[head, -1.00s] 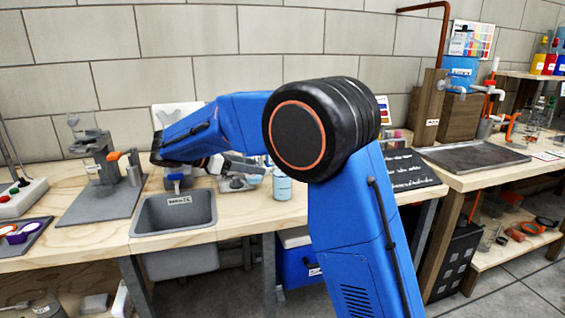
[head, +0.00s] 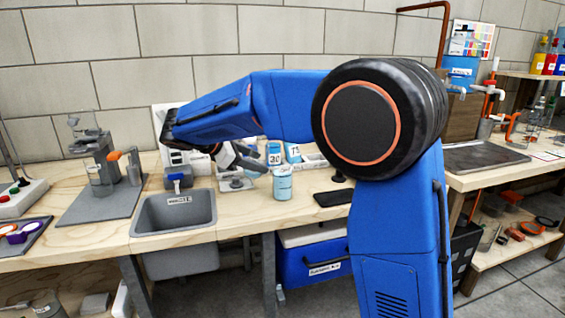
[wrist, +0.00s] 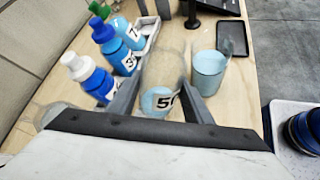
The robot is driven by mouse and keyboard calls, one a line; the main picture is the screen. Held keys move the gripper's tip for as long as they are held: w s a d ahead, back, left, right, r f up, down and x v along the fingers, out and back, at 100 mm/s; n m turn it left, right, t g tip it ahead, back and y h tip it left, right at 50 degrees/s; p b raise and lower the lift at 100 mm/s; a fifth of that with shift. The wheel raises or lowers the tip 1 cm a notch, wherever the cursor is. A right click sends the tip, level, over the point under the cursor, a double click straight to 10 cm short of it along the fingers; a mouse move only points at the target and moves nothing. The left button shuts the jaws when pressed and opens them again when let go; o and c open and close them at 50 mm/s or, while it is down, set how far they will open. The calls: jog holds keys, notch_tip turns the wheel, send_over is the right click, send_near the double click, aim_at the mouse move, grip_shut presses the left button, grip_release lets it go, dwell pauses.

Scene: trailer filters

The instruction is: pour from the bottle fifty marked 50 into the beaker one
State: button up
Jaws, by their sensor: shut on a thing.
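My gripper (wrist: 162,70) is shut on a clear bottle (wrist: 160,62) marked 50, with light blue liquid and its label near the gripper's base. A clear beaker (wrist: 208,72) of light blue liquid stands upright on the bench, just right of the held bottle and apart from it in the wrist view. The beaker (head: 282,185) shows in the head view too, right of the sink. My gripper (head: 243,160) is left of it there, above the bench. The held bottle is hard to make out in the head view.
Blue bottles, one marked 30 (head: 274,155) and one marked 75 (head: 293,153), stand behind the beaker; they are left of my gripper in the wrist view. A grey sink (head: 175,212) is to the left. A dark flat tray (head: 333,198) lies right of the beaker.

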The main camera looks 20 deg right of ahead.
aim_at(257, 144)
jog(key=shift+s+d+r+m+y, duration=0.2)
jog(key=shift+r+m+y, duration=0.1)
jog(key=shift+r, duration=0.4)
jog(key=shift+m+t+y, duration=0.5)
jog(key=shift+t, duration=0.2)
jog(key=r, duration=0.5)
jog(key=shift+s+d+r, duration=0.1)
jog(key=shift+s+d, duration=0.2)
notch_tip(257, 144, down, 3)
jog(key=shift+f+m+t+y, duration=0.15)
jog(key=shift+m+t+y, duration=0.15)
jog(key=shift+t+y, duration=0.1)
jog(key=shift+w+a+r+m+t+y, duration=0.15)
jog(key=shift+r+m+t+y, duration=0.15)
jog(key=shift+y, duration=0.1)
jog(key=shift+w+a+r+m+t+y+p, duration=0.1)
jog(key=shift+r+m+t+y+p, duration=0.2)
jog(key=shift+r+m+t+y, duration=0.3)
dwell(0.6)
jog(key=shift+f+m+t+p, duration=0.15)
jog(key=shift+m+t+p, duration=0.25)
jog(key=shift+t, duration=0.1)
dwell(2.0)
jog(key=shift+r+y, duration=0.25)
jog(key=shift+y, duration=0.15)
dwell(0.7)
